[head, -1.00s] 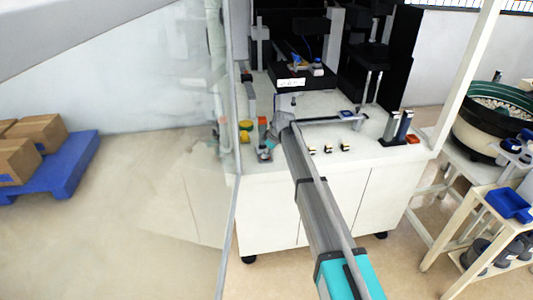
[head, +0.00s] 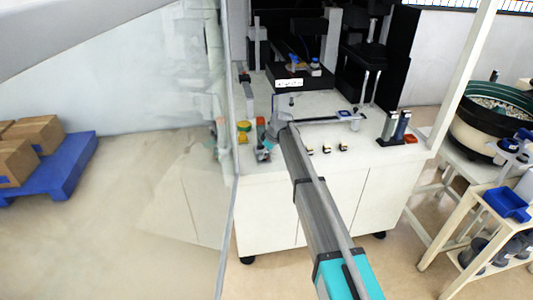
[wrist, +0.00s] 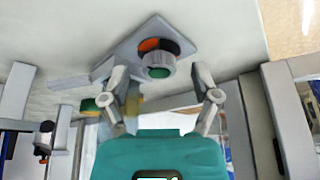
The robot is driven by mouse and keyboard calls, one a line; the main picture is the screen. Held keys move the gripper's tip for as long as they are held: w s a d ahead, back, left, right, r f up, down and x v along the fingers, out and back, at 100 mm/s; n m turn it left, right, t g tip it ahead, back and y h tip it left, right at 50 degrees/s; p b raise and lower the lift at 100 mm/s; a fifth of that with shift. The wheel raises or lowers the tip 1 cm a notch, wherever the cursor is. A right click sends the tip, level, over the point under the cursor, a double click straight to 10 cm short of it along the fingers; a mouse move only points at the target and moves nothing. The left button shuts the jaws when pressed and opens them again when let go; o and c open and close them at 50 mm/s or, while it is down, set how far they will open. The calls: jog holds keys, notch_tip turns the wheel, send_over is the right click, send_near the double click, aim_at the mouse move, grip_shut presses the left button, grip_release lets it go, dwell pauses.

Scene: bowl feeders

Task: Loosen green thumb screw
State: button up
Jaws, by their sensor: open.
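In the wrist view, the green thumb screw (wrist: 159,72) shows as a round grey knob with a green end face. It sits in front of an orange and black round part on a grey square plate. My gripper (wrist: 161,76) is open, one finger on each side of the knob. Gaps show between both fingers and the knob, and nothing is held. In the head view, my gripper (head: 265,154) is at the left front of the white worktable (head: 320,108); I cannot make out the screw there.
A post with an orange top (head: 261,124) and a yellow-green part (head: 243,127) stand close to my gripper. A glass panel edge (head: 234,200) is at the left. Dark machines stand behind.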

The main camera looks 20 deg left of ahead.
jog(key=shift+s+m, duration=0.1)
jog(key=shift+m, duration=0.4)
